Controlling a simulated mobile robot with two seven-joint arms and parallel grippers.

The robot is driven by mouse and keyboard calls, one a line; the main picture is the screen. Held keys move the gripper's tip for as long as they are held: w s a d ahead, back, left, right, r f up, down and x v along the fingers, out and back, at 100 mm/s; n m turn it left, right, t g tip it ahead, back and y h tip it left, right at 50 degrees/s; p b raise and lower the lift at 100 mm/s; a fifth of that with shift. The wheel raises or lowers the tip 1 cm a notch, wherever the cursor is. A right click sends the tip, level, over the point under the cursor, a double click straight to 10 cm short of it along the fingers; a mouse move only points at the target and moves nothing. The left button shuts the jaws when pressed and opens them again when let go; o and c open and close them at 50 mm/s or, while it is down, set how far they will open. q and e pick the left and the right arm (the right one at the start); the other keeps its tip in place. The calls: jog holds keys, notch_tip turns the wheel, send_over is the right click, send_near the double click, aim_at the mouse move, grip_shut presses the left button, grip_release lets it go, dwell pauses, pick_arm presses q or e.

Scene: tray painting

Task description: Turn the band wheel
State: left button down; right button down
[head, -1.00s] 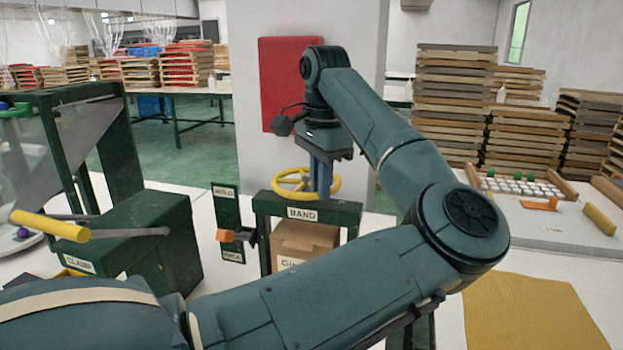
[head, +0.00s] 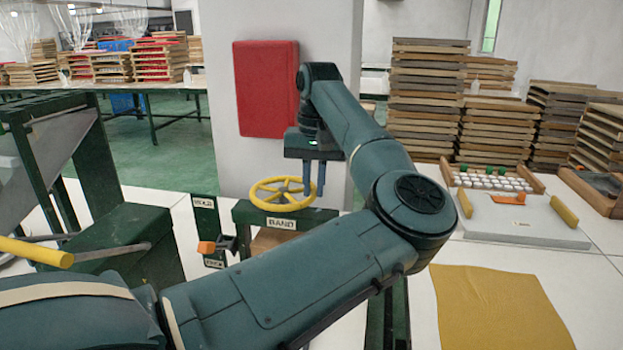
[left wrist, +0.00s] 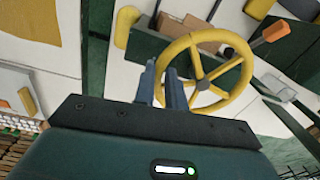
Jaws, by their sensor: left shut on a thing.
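The yellow band wheel (head: 283,191) lies nearly flat on top of a dark green frame with a BAND label (head: 283,223). My left gripper (head: 314,190) points down at the right edge of the wheel and is shut on its rim. In the left wrist view the wheel (left wrist: 202,84) shows its hub and spokes, and the two blue-grey fingers (left wrist: 163,70) overlap the rim's left side. The exact contact at the fingertips is hard to see. My right gripper is not in view.
An orange-tipped lever (head: 206,248) sticks out left of the BAND frame. A yellow-handled bar (head: 42,251) is at the lower left. A pale board with yellow grips (head: 525,222) and a yellow cloth (head: 495,305) lie at the right. A pillar with a red panel (head: 266,90) stands behind.

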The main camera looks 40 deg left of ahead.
pick_arm(q)
jog(key=shift+w+a+r+n+p, duration=0.1)
jog(key=shift+w+a+n+p, duration=0.25)
jog(key=shift+n, duration=0.55)
jog(key=shift+w, duration=0.1)
jog(key=c, duration=1.5)
grip_release()
jog(key=shift+o, duration=0.2)
notch_tip(320, 180, up, 13)
jog(key=p, duration=0.1)
jog(key=shift+w+d, duration=0.15)
jog(key=shift+d, duration=0.05)
jog(key=shift+o, duration=0.4)
